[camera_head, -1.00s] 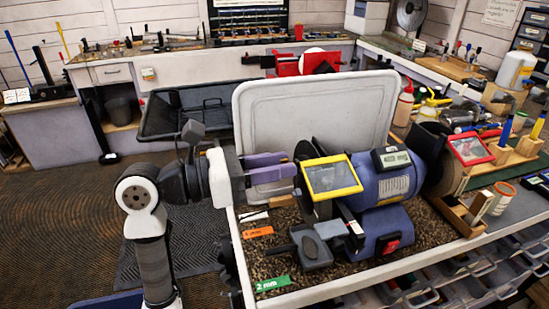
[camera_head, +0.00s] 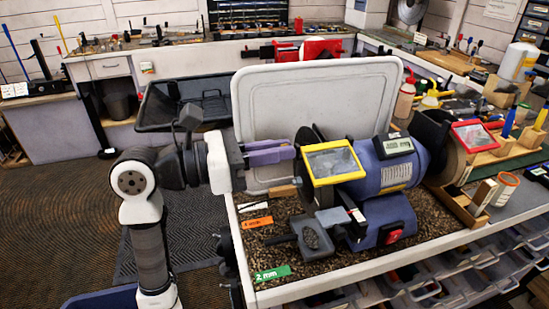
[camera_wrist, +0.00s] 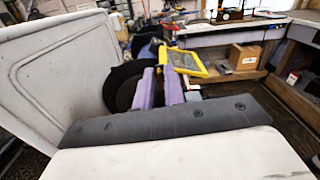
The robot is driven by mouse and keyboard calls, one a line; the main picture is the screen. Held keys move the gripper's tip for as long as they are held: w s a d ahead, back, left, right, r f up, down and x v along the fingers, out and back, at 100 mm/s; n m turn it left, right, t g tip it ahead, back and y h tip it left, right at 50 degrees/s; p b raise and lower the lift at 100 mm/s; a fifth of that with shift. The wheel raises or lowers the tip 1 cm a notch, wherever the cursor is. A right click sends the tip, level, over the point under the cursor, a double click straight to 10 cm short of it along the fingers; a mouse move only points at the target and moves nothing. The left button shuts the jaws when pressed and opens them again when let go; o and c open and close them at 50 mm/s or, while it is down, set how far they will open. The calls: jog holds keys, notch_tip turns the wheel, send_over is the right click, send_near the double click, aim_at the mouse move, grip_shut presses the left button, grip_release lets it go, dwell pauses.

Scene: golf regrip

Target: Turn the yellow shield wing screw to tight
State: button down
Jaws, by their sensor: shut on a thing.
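The yellow-framed shield (camera_head: 334,163) with its clear pane stands over the left wheel of the blue bench grinder (camera_head: 395,170). In the wrist view the yellow shield (camera_wrist: 185,64) is just beyond my fingers. My gripper (camera_head: 294,152) has two purple fingers and reaches in from the left, its tips at the shield's left side by the dark wheel. In the wrist view my gripper (camera_wrist: 162,72) shows a narrow space between the fingers. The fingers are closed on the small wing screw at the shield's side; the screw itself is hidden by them.
A large pale tray lid (camera_head: 318,115) stands upright close behind my gripper. A grey tool rest (camera_head: 318,235) sits below the shield. An orange tag (camera_head: 257,222) and a green 2 mm tag (camera_head: 272,273) lie on the gravel-like bench surface. A red-framed shield (camera_head: 476,135) is on the right.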

jog(key=m+b, duration=0.6)
jog(key=b, duration=0.1)
jog(key=m+b, duration=0.6)
jog(key=b, duration=0.1)
jog(key=m+b, duration=0.6)
jog(key=b, duration=0.1)
jog(key=shift+s+f+m, duration=0.25)
jog(key=shift+m, duration=0.15)
jog(key=c, duration=1.5)
grip_release()
jog(key=shift+c, duration=0.2)
jog(key=v, duration=1.3)
jog(key=shift+a, duration=0.35)
